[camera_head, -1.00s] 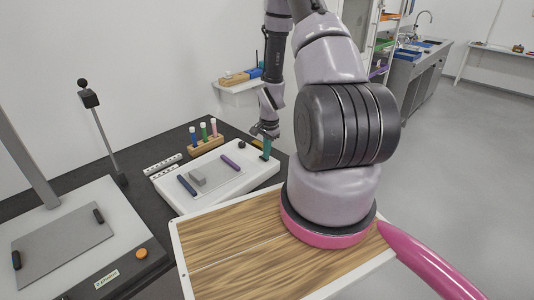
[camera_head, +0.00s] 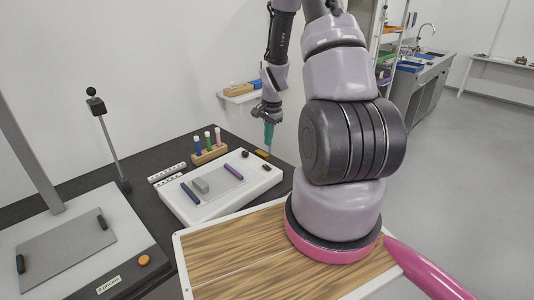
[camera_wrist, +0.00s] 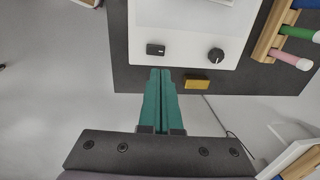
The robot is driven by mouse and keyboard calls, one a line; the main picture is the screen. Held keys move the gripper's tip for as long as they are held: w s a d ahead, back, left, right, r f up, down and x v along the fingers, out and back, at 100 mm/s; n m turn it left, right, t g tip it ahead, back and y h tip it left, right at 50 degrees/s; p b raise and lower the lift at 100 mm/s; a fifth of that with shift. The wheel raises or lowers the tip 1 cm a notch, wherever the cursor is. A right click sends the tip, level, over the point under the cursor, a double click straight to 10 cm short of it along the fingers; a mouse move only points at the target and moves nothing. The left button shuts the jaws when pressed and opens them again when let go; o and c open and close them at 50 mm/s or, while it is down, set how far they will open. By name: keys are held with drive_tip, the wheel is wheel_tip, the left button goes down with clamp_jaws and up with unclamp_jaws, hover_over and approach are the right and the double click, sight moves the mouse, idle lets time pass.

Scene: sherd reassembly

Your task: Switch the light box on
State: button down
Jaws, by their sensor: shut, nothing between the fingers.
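The white light box (camera_head: 232,203) lies on the dark table in the head view. A small black rocker switch (camera_head: 267,167) and a round black knob (camera_head: 245,154) sit at its far right end. The wrist view also shows the switch (camera_wrist: 155,49) and the knob (camera_wrist: 216,54). My gripper (camera_head: 268,145) has green fingers, shut and empty, raised above that end of the box. In the wrist view the fingertips (camera_wrist: 161,72) appear just short of the switch and apart from it. I cannot tell whether the panel is lit.
A yellow block (camera_wrist: 197,85) lies beside the box. A stand base with an orange button (camera_head: 144,260) is at left.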

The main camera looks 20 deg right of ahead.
drive_tip(key=shift+s+d+r, duration=0.1)
drive_tip(key=shift+s+r, duration=0.1)
drive_tip(key=shift+r, duration=1.75)
